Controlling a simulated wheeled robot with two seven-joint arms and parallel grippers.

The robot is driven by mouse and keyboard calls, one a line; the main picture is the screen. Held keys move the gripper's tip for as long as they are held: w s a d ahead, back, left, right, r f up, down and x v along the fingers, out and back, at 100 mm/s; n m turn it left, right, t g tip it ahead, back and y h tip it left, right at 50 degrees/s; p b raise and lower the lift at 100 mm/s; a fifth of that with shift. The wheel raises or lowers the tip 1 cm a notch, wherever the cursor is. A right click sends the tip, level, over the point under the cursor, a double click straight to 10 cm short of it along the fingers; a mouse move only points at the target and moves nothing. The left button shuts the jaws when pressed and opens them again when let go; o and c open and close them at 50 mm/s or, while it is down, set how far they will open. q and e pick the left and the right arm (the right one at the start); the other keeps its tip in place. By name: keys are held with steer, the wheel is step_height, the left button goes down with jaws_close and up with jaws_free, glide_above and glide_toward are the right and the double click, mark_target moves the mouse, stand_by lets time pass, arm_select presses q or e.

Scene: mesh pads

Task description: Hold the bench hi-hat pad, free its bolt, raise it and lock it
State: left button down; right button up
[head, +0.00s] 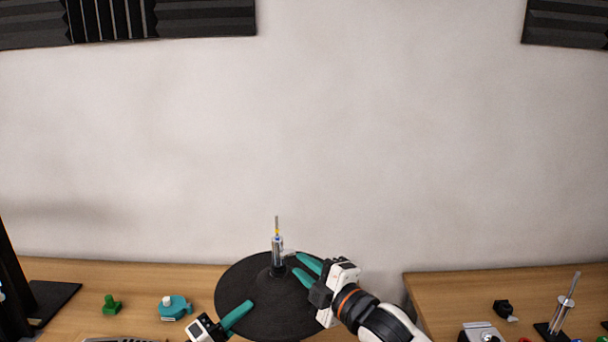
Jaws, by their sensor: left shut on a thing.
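The hi-hat pad (258,293) is a round black disc above the left bench. A thin upright rod with a blue and silver clamp (277,245) rises from its middle. A small pale piece, perhaps the bolt (289,254), sticks out to the right of the clamp. My right gripper (294,261) comes from the right over the pad. Its teal fingers are apart, with their tips just right of the pale piece; I cannot tell whether they touch it.
A green knob (111,305) and a teal round item (175,307) lie on the left bench (150,279). A dark stand (50,298) is at far left. Beyond a gap, the right bench (450,290) holds a small black part (503,309) and a clear cylinder with a rod (562,312).

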mark_target(290, 256)
steer(key=n, duration=0.2)
steer(key=shift+w+n, duration=0.1)
steer(key=shift+n, duration=0.3)
steer(key=shift+x, duration=2)
steer(key=shift+a, duration=0.1)
steer(key=shift+m, duration=0.3)
jaws_close()
